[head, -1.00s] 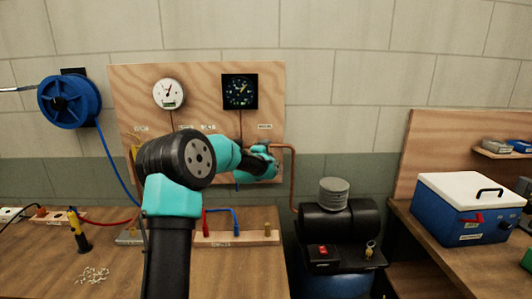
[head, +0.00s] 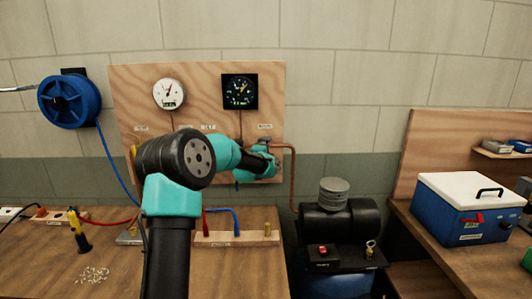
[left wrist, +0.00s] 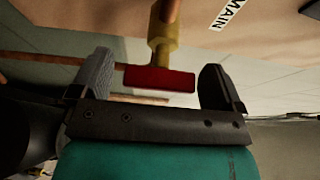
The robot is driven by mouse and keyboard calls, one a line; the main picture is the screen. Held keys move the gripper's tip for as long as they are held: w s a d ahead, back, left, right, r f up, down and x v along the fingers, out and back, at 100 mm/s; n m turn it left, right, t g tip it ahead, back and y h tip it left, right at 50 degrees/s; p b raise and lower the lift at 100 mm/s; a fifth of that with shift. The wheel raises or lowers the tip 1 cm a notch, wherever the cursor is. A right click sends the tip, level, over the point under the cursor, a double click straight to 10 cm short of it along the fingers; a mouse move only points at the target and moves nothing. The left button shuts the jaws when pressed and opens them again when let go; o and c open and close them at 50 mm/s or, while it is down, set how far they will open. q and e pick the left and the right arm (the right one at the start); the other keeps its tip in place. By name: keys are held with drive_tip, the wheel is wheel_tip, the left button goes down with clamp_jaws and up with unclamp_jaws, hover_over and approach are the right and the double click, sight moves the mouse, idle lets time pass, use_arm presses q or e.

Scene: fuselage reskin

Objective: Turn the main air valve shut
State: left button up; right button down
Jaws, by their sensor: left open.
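The main air valve shows in the left wrist view as a red handle (left wrist: 160,79) on a brass stem (left wrist: 164,38), beside a MAIN label (left wrist: 230,13). My left gripper (left wrist: 157,66) is open, with one finger on each side of the red handle. Gaps show between the fingers and the handle, the right one small. In the head view my left gripper (head: 264,160) is at the lower right of the wooden panel (head: 205,90). There the gripper and wrist hide most of the valve. My right gripper is not in view.
A copper pipe (head: 294,175) runs from the panel down toward a black compressor (head: 340,220). Two gauges (head: 169,94) (head: 240,91) sit on the panel above my arm. A blue hose reel (head: 68,101) hangs at left. A blue cooler (head: 462,215) stands at right.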

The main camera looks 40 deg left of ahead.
use_arm(q)
drive_tip(key=v, duration=1.7)
drive_tip(key=shift+s, duration=0.2)
drive_tip(key=shift+d, duration=0.1)
